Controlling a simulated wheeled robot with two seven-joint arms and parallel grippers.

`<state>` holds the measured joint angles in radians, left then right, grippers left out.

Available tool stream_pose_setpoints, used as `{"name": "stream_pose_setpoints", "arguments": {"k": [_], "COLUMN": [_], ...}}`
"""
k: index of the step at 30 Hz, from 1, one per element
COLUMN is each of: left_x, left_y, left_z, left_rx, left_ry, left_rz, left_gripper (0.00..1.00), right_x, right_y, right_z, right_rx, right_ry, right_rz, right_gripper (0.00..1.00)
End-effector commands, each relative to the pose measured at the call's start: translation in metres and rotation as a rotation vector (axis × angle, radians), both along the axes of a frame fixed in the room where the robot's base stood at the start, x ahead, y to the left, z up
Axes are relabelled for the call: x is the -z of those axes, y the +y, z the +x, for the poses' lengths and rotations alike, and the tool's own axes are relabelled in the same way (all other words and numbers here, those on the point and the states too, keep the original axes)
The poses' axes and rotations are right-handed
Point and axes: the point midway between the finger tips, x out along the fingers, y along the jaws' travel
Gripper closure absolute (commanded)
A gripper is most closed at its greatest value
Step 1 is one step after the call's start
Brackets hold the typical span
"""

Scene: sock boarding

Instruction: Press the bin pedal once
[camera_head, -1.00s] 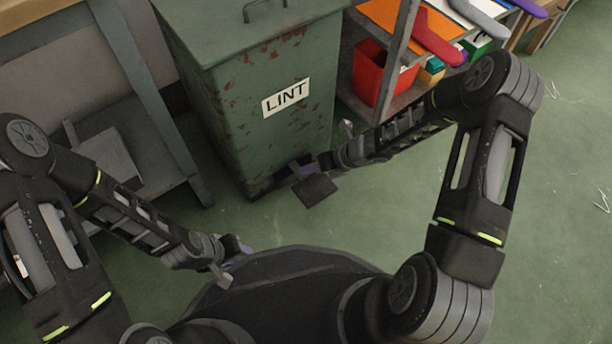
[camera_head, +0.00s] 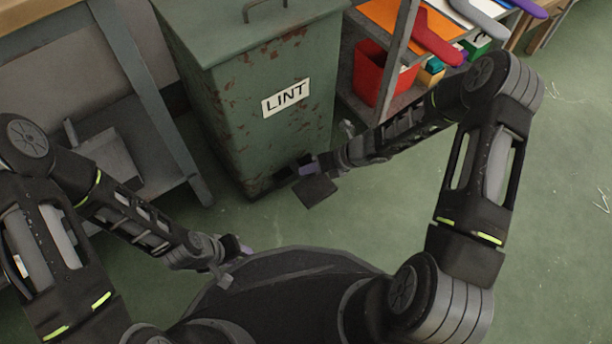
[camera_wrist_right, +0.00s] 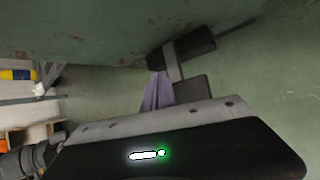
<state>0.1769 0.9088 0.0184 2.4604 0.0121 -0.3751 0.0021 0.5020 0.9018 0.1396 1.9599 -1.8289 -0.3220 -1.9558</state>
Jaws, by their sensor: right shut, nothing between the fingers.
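The green lint bin (camera_head: 290,70) stands upright with its lid (camera_head: 245,25) down. Its pedal (camera_head: 316,191) is a dark flat plate low in front of the bin; in the right wrist view the plate (camera_wrist_right: 193,88) shows partly, with a grey bar running to a dark bracket at the bin's foot. My right gripper (camera_head: 306,168) is shut and empty, right by the pedal. Its purple fingertips (camera_wrist_right: 157,90) appear beside the plate in the wrist view; I cannot tell whether they touch it. My left gripper (camera_head: 240,248) hangs at the lower left, away from the bin, its jaws too small to judge.
A grey workbench (camera_head: 150,95) with a lower shelf stands left of the bin. A rack to the right holds a red bin (camera_head: 372,72) and several coloured sock forms (camera_head: 435,40). Green floor is free at the right.

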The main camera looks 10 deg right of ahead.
Motion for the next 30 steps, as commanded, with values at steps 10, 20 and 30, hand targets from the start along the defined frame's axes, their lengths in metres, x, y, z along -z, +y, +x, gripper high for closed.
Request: {"name": "stream_pose_setpoints", "arguments": {"k": [10, 20, 30], "left_x": [0.0, 0.01, 0.011], "left_y": [0.0, 0.0, 0.0], "left_z": [0.0, 0.0, 0.0], "left_rx": [0.0, 0.0, 0.0], "left_ry": [0.0, 0.0, 0.0], "left_rz": [0.0, 0.0, 0.0], "left_gripper": [0.64, 0.64, 0.64], "right_x": [0.0, 0.008, 0.008], "right_y": [0.0, 0.0, 0.0], "right_z": [0.0, 0.0, -0.001], "right_rx": [0.0, -0.001, 0.0], "right_ry": [0.0, -0.001, 0.0], "right_rz": [0.0, 0.0, 0.0], "right_gripper": [1.0, 1.0, 1.0]}}
